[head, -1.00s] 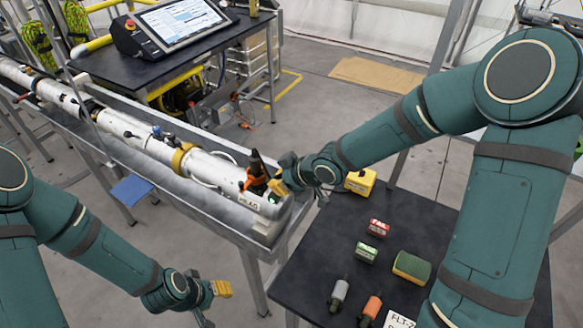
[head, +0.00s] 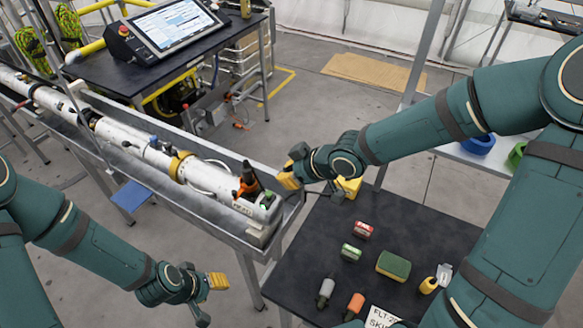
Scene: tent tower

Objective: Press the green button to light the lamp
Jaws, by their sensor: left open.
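A small green piece (head: 267,199), which looks like the green button, sits on the near end of the long white tube (head: 132,143). An orange-and-black part (head: 247,184) stands beside it. I cannot make out which thing is the lamp. My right gripper (head: 291,165) is just right of the tube's end, apart from the green piece. Its yellow fingertip shows, but its opening is unclear. My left gripper (head: 212,297) hangs low at the front, open and empty, left of the dark table.
A console screen (head: 172,25) with a red button (head: 124,30) stands behind.

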